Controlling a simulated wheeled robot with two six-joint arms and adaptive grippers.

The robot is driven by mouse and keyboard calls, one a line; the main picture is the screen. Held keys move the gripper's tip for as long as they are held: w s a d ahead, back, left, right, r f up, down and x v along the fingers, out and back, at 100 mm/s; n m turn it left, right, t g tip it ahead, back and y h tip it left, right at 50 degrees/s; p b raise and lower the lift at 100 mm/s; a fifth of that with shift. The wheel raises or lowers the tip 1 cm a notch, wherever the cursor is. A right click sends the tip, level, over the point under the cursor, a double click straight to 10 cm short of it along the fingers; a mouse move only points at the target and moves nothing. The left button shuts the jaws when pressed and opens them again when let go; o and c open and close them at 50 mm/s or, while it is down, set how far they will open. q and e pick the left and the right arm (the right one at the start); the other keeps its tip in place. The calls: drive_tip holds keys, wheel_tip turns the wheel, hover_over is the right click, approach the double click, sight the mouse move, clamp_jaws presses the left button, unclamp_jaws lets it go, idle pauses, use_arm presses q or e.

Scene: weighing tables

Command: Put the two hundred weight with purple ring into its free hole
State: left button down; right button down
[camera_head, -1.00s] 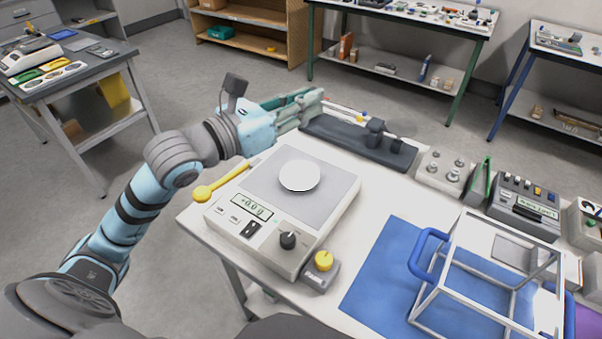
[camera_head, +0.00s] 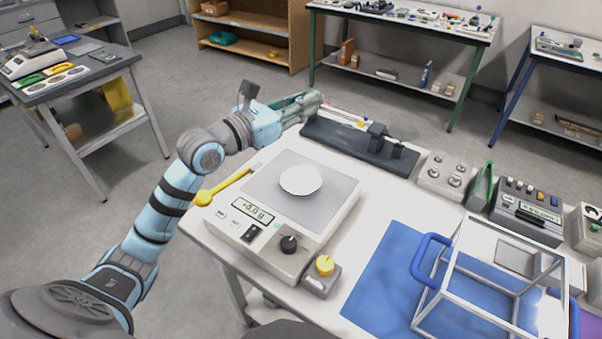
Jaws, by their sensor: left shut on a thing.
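My left gripper (camera_head: 316,103) reaches in from the left above the far edge of the white table, beside the dark stand. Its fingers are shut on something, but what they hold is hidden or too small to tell. A light grey block (camera_head: 446,175) with several small round metallic spots stands right of the dark stand. I cannot tell which spots are weights and which are holes. The weight with the purple ring cannot be made out. My right gripper is not in view.
A scale (camera_head: 278,245) with a white round dish (camera_head: 301,180) stands near the table's left end, a yellow-handled tool (camera_head: 222,187) beside it. A dark stand (camera_head: 345,148) lies behind. A white-framed box with blue handles (camera_head: 430,258) stands on a blue mat (camera_head: 372,290) at right.

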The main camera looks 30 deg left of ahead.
use_arm(q)
wheel_tip(320, 180, down, 17)
drive_tip(key=b, duration=0.6)
drive_tip(key=shift+r, duration=0.1)
drive_tip(key=c, duration=1.5)
unclamp_jaws()
drive_tip(key=shift+o, duration=0.2)
